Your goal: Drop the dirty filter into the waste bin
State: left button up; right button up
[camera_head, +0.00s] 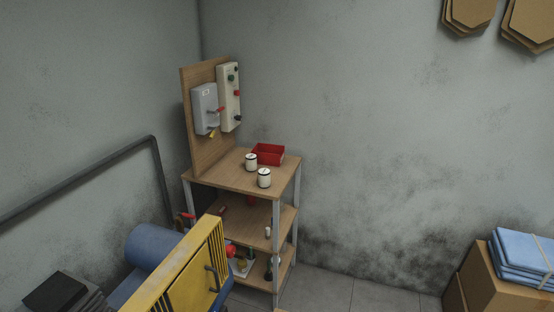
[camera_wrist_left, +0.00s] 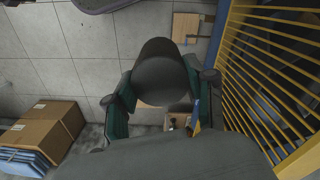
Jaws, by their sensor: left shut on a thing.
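In the left wrist view my left gripper (camera_wrist_left: 162,98) has its two dark green fingers on either side of a dark grey, rounded piece (camera_wrist_left: 160,65), which I take to be the dirty filter. The gripper is shut on it, and tiled floor shows below. The head view shows neither gripper. I cannot make out the waste bin for sure; a dark rounded rim (camera_wrist_left: 105,6) is cut off at the top edge of the left wrist view.
The shelved bench (camera_head: 225,179) carries a red tray (camera_head: 268,154) and an upright board (camera_head: 187,120) with a grey box and control panel. A yellow guard (camera_head: 190,280) and blue tank (camera_head: 152,246) stand left of it. Cardboard boxes (camera_head: 480,278) with blue bundles are at right.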

aim_at(265, 159)
jog(key=i+l, duration=0.15)
jog(key=l, duration=0.3)
jog(key=i+l+u, duration=0.15)
jog(key=l, duration=0.3)
jog(key=i+l, duration=0.1)
jog(key=l, duration=0.4)
jog(key=i+l+u, duration=0.15)
jog(key=l, duration=0.8)
jog(key=i+u, duration=0.05)
